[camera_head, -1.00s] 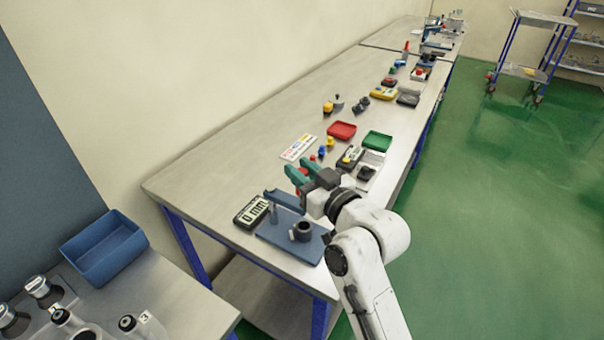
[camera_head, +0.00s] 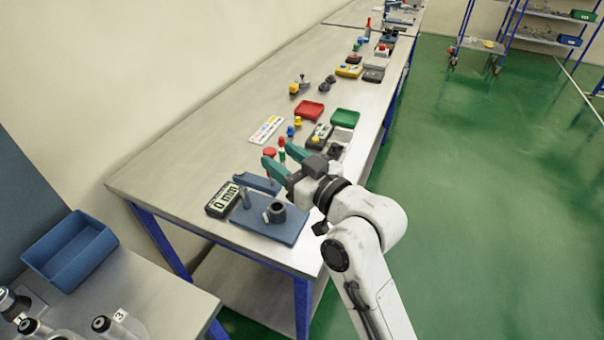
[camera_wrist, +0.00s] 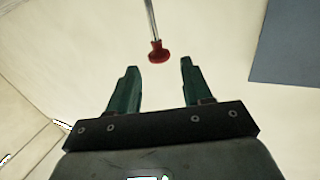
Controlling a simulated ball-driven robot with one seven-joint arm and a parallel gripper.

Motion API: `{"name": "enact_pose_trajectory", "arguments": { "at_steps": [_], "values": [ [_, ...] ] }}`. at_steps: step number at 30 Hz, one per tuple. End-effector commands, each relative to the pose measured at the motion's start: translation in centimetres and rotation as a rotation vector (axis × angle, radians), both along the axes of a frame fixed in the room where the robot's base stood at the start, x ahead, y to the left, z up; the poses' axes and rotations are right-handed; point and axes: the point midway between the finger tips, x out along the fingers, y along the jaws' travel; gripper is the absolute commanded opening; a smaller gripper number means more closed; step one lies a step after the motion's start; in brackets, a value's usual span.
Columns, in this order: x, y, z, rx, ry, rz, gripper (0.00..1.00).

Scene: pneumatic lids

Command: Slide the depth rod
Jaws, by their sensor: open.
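The depth gauge stand has a blue base plate (camera_head: 272,228), a short upright post (camera_head: 246,198), a blue arm (camera_head: 258,183) and a dark hollow cylinder (camera_head: 290,212). A display (camera_head: 222,201) beside it reads "0 mm". The depth rod is a thin metal rod with a red knob (camera_wrist: 158,53). In the wrist view, the knob lies ahead of my gripper (camera_wrist: 158,75), between the lines of the two teal fingers and apart from them. My gripper (camera_head: 281,158) is open and empty, above the stand's far side in the head view. My gripper partly hides the stand's far side.
Red (camera_head: 309,111) and green (camera_head: 344,118) trays, a white labelled card (camera_head: 266,130) and several small devices stand farther along the bench. A blue bin (camera_head: 70,250) is at lower left.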

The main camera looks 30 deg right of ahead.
Motion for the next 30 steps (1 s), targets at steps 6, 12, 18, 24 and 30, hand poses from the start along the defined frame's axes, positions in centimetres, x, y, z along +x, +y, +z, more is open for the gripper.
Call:
{"name": "enact_pose_trajectory", "arguments": {
  "at_steps": [6,12,18,24,30],
  "values": [
    [-4.0,-0.9,-0.2,0.000,-0.001,0.000,0.50],
    [-5.8,-1.4,0.0,0.001,-0.002,0.000,0.50],
    [-6.1,-1.4,0.0,0.001,-0.001,0.001,0.50],
    [-6.0,-1.4,0.0,0.001,-0.001,0.001,0.50],
    [-6.0,-1.4,0.0,0.001,-0.001,0.001,0.50]
  ]
}}
